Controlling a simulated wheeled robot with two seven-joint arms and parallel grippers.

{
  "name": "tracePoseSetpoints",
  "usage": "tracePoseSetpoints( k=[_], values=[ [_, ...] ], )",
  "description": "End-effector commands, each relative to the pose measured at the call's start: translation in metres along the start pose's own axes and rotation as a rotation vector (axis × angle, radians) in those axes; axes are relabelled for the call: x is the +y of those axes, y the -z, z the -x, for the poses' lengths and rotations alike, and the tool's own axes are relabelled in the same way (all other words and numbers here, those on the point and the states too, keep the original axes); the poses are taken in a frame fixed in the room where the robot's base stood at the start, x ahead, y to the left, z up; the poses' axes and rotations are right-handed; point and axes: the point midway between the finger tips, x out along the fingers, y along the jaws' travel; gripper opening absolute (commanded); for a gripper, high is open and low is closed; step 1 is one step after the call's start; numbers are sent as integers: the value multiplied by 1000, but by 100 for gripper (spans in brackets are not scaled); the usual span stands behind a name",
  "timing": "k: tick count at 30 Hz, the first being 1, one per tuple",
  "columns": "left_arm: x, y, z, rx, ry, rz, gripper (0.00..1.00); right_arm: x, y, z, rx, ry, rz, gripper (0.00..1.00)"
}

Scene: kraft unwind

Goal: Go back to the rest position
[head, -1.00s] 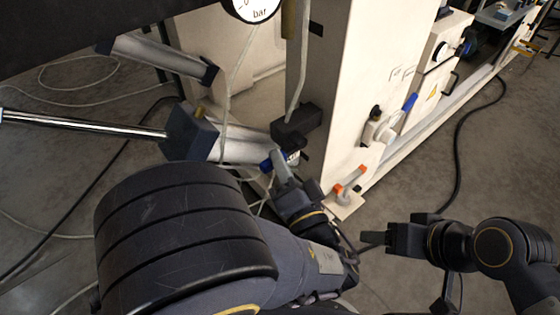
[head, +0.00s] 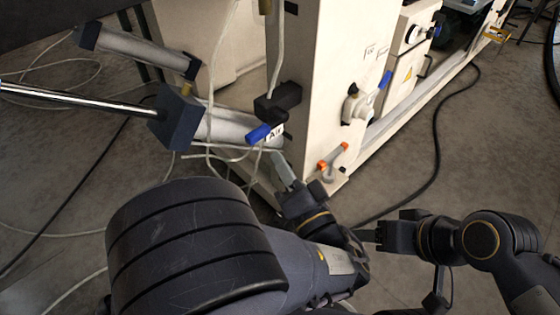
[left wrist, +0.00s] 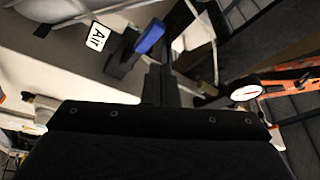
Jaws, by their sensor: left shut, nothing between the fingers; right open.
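My left gripper (head: 283,170) is shut and empty in the head view, just below the blue-handled air valve (head: 262,133) on the machine's corner. A gap shows between its fingertips and the valve. In the left wrist view the shut fingers (left wrist: 160,85) point toward the black valve body and its blue lever (left wrist: 149,36), beside the "Air" label (left wrist: 97,37). My right gripper (head: 375,236) is open and empty, low on the right over the floor, clear of the machine.
Pneumatic cylinders (head: 225,126) are at left. A black cable (head: 436,150) lies on the floor. A gauge (left wrist: 246,93) shows in the left wrist view.

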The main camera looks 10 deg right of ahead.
Motion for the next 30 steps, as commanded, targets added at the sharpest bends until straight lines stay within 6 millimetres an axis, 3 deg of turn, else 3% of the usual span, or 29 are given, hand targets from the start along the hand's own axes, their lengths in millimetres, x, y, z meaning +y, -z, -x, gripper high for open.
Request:
tracePoseSetpoints(
  k=[7, 10, 14, 17, 18, 21, 24, 27, 30],
  values=[
    [-2, -2, -2, -10, -1, -1, 0, 0, 0, 0, 0, 0, 0, 58],
    [-8, -18, -16, -94, -24, -20, 0, -1, 1, 2, 0, 0, 0, 58],
    [-28, -77, -50, -371, -129, -78, 0, -3, 3, 6, 0, 0, 0, 58],
    [-47, -150, -65, -674, -300, -107, 0, -5, 6, 11, 0, 0, 0, 58],
    [-54, -178, -63, -789, -384, -102, 0, -6, 6, 13, 0, 0, 0, 58],
    [-68, -233, -46, -1024, -608, -39, 0, -8, 9, 17, 0, 0, 0, 58],
    [-80, -267, -18, -1183, -827, 101, 0, -10, 11, 22, 0, 0, 0, 58],
    [-91, -281, 10, -1255, -1014, 301, 0, -12, 13, 26, 0, 0, 0, 58],
    [-100, -279, 28, -1247, -1131, 504, 0, -13, 15, 29, 0, 0, 0, 58]
  ],
)
